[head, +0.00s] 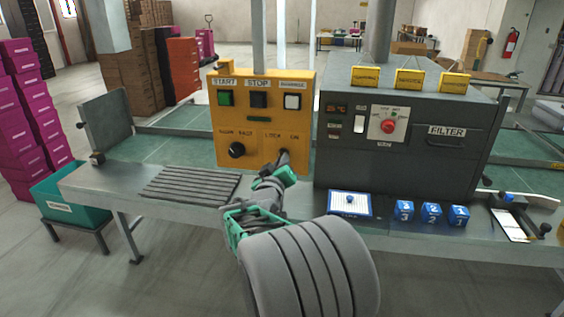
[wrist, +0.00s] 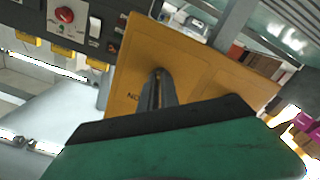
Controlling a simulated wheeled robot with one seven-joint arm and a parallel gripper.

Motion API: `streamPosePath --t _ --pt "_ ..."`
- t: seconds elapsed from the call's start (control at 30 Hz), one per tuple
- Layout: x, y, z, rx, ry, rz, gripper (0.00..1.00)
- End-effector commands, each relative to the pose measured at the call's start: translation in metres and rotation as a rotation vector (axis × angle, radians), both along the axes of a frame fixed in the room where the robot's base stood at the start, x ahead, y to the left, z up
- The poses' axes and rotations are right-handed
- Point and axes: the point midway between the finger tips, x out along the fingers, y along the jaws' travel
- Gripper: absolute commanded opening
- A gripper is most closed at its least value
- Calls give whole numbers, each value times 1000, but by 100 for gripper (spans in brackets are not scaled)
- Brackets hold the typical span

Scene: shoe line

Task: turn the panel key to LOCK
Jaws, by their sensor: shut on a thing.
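The yellow control panel (head: 262,115) stands upright on the bench. It has a lower right key switch with LOCK and ON labels above it. My gripper (head: 284,158) reaches up to that switch and is shut on the panel key; the key is mostly hidden by the fingers, so its turn angle cannot be told. In the wrist view, which is tilted and nearly upside down, the gripper fingers (wrist: 158,92) meet the yellow panel (wrist: 190,65) at the key, beside the ON label (wrist: 133,97). The LOCK label is hidden there.
A black knob (head: 237,150) sits left of the key, with START, STOP and a third button above. A dark filter machine (head: 450,130) with a red knob (head: 388,126) stands close on the right. Blue numbered blocks (head: 431,213) and a ribbed mat (head: 190,186) lie on the bench.

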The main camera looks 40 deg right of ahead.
Motion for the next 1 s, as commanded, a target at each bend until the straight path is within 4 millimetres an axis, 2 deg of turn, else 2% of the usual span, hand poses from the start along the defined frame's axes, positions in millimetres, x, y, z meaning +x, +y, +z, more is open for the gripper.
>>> streamPosePath --t 0.1,0.13,0.4,0.67,1.0 --pt "0 0 0 -2 0 0 0" --pt "0 0 0 -2 0 0 7" --pt "0 0 0 0 0 0 27" --pt "-2 3 0 0 -1 1 27" --pt "-38 53 -1 1 -2 6 27"
